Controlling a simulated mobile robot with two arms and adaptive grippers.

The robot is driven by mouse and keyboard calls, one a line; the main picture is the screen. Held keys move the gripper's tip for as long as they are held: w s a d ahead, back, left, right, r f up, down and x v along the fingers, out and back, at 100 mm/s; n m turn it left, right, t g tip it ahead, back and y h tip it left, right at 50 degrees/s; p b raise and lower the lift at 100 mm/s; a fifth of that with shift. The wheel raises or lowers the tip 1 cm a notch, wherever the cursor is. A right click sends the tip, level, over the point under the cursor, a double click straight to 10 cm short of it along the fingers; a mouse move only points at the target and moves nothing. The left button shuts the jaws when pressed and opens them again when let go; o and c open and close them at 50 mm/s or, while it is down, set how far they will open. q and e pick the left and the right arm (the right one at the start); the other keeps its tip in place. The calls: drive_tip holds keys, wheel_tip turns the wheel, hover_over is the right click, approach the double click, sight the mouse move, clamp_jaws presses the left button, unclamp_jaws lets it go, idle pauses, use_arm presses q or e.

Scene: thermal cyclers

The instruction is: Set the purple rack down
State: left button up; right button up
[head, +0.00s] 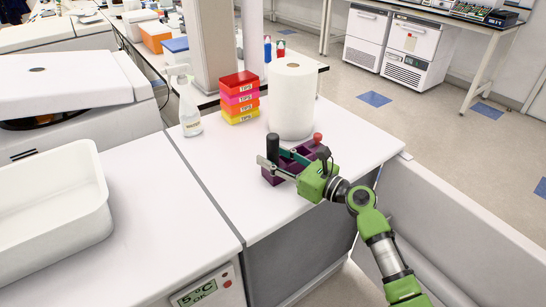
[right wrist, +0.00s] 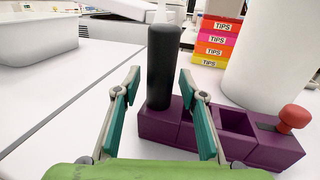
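The purple rack (head: 271,177) appears to rest upright on the white counter, in front of the paper roll. In the right wrist view the rack (right wrist: 265,150) shows square compartments, a black cylinder (right wrist: 162,60) standing at its left end and a red ball-topped piece (right wrist: 294,117) at its right end. My right gripper (head: 277,160) is at the rack. In the right wrist view its fingers (right wrist: 160,85) are spread apart, with the black cylinder showing in the gap. The right finger hides part of the rack. Whether a finger touches it I cannot tell. My left gripper is out of view.
A white paper roll (head: 291,98) stands right behind the rack. Stacked coloured tip boxes (head: 240,98) and a spray bottle (head: 187,105) stand further left. A white tub (head: 60,235) is at far left. The counter left of and in front of the rack is clear.

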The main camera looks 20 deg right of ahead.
drive_tip(key=p+v, duration=0.1)
drive_tip(key=v, duration=1)
drive_tip(key=shift+s+d, duration=0.25)
drive_tip(key=shift+s, duration=0.1)
